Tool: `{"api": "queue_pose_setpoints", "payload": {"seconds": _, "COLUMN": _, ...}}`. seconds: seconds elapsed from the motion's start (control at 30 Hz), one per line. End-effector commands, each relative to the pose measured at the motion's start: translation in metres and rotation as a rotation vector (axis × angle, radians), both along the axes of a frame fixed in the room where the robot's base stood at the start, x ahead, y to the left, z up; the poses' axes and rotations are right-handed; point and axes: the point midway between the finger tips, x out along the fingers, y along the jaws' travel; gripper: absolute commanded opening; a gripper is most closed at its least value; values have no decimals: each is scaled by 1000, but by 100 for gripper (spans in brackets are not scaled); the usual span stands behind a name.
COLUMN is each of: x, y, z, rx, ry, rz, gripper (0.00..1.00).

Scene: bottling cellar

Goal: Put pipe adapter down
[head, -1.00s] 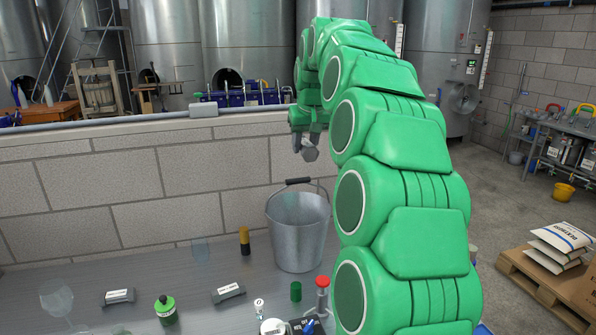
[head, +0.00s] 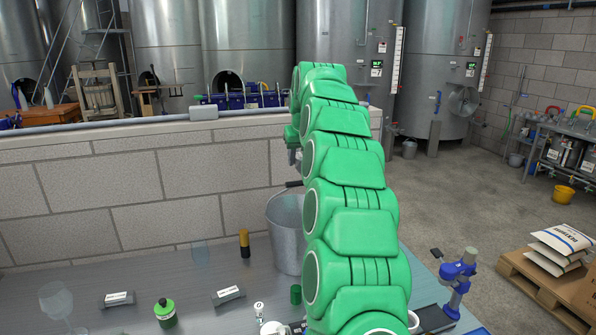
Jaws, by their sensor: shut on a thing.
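My gripper (head: 293,156) is shut on the grey pipe adapter, high above the bench and just above the bucket's handle in the picture. My green arm hides most of the gripper, and the adapter cannot be made out behind it now. A second ago it showed as a small grey piece at the fingertips. The grey metal work surface (head: 190,280) lies below, with several things on it.
A metal bucket (head: 284,232) stands partly behind my arm. A blue clamp-like tool (head: 457,281) stands at right.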

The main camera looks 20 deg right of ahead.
Motion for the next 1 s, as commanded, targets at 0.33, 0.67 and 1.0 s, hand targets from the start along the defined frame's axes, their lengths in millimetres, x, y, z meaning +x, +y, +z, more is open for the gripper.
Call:
{"api": "queue_pose_setpoints", "payload": {"seconds": 0.33, "x": 13, "y": -2, "z": -14, "rx": 0, "ry": -4, "rz": 0, "gripper": 0}}
{"api": "queue_pose_setpoints", "payload": {"seconds": 0.67, "x": 18, "y": -3, "z": -27, "rx": 1, "ry": -4, "rz": -1, "gripper": 0}}
{"api": "queue_pose_setpoints", "payload": {"seconds": 1.0, "x": 18, "y": -3, "z": -50, "rx": 0, "ry": -3, "rz": -1, "gripper": 0}}
